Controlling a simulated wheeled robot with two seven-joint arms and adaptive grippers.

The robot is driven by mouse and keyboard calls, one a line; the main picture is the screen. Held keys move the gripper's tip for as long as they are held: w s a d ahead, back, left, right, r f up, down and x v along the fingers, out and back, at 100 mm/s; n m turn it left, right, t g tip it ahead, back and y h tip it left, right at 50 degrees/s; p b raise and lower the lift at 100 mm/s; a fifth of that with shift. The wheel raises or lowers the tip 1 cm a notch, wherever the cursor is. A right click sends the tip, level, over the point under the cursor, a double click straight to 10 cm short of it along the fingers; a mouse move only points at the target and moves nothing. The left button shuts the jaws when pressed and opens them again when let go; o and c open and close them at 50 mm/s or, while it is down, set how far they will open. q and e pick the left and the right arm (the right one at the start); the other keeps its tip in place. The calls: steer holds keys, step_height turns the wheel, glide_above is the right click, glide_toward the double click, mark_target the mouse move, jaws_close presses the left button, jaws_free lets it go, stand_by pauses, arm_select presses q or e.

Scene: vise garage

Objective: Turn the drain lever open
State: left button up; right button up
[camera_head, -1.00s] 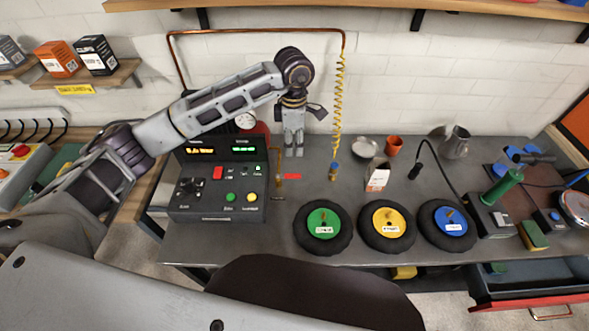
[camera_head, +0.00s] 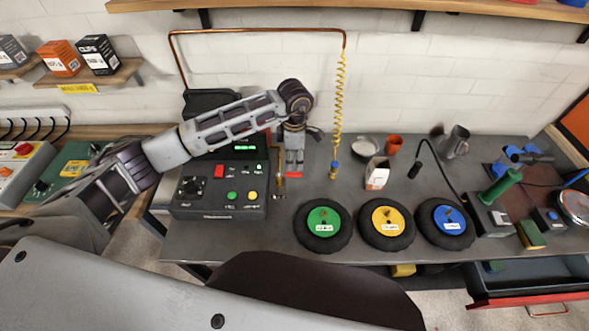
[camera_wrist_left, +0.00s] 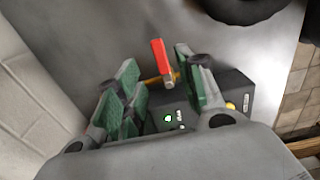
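The red drain lever (camera_head: 293,175) sticks out to the right from a thin brass pipe (camera_head: 280,182) beside the control box. My left gripper (camera_head: 294,168) points down over the lever, its fingertips at the lever's back edge in the head view. In the left wrist view the red lever (camera_wrist_left: 161,58) shows in the gap between the green-padded fingers of the open left gripper (camera_wrist_left: 155,72). I cannot tell whether a finger touches it. The brass fitting under the lever shows partly there. My right gripper is not in view.
The control box (camera_head: 218,206) stands just left of the lever. A yellow coiled hose (camera_head: 340,110) hangs to the right.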

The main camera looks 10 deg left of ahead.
mark_target(294, 174)
arm_select(q)
steer(key=shift+f+p, duration=0.35)
steer(key=shift+f, duration=2.85)
jaws_close()
